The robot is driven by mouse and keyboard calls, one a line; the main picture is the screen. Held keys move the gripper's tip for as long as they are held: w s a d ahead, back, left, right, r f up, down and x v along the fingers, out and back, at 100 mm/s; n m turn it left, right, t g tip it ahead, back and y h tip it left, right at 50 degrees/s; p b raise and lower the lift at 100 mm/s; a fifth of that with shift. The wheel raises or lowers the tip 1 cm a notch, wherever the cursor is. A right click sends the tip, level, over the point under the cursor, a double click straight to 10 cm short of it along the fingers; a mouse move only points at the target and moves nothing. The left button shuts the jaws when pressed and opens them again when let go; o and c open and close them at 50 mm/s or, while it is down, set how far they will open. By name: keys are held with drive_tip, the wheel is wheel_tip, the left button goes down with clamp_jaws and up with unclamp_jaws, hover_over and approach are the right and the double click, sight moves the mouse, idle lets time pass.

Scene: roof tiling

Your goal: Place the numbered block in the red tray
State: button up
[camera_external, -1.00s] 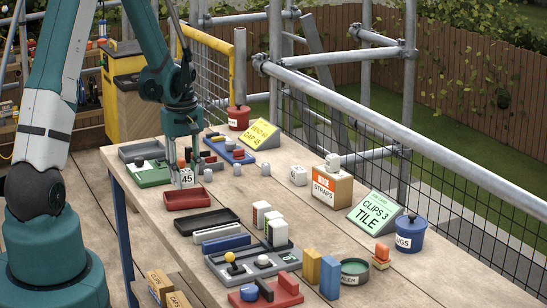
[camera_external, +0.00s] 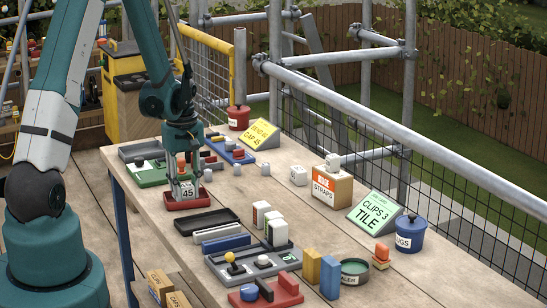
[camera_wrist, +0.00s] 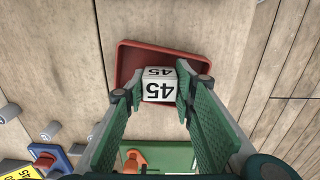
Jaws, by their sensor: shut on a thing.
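The numbered block (camera_external: 187,190) is a white cube marked 45. In the wrist view the block (camera_wrist: 159,88) sits between the two green finger pads of my gripper (camera_wrist: 158,95), which is shut on it. In the external view my gripper (camera_external: 184,180) points down over the red tray (camera_external: 198,201). The block is over or in the tray; I cannot tell whether it touches the tray floor. In the wrist view the red tray (camera_wrist: 128,60) lies behind and around the block, its near part hidden by block and fingers.
A green tray (camera_external: 152,177) lies just behind the red tray, with an orange piece near my gripper. A black tray (camera_external: 207,221) lies in front. Small grey cylinders (camera_external: 237,169) stand to the right. A yellow sign (camera_external: 262,134) stands at the back.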

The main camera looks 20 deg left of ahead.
sight(185, 185)
drive_tip(key=shift+f, duration=0.35)
drive_tip(key=o, duration=0.6)
drive_tip(key=shift+r, duration=0.2)
drive_tip(key=shift+r+p, duration=0.4)
drive_tip(key=shift+r, duration=5.55)
drive_tip(key=shift+r, duration=0.1)
drive_tip(key=s+a+r+m+t, duration=0.1)
drive_tip(key=s+r+m+t, duration=0.1)
drive_tip(key=s+r, duration=0.5)
drive_tip(key=s+a+r+m+t, duration=0.1)
drive_tip(key=s+r+m, duration=0.1)
drive_tip(key=s+r, duration=0.5)
drive_tip(key=s+r+m+t, duration=0.1)
drive_tip(key=s+r, duration=0.1)
drive_tip(key=s, duration=0.2)
drive_tip(key=s+a+r+m+t, duration=0.1)
drive_tip(key=s+r+m, duration=0.1)
drive_tip(key=s+r, duration=0.1)
drive_tip(key=s+r+m+t, duration=0.2)
drive_tip(key=s+r, duration=0.1)
drive_tip(key=s, duration=0.2)
drive_tip(key=shift+s+a, duration=0.1)
drive_tip(key=shift+a, duration=0.15)
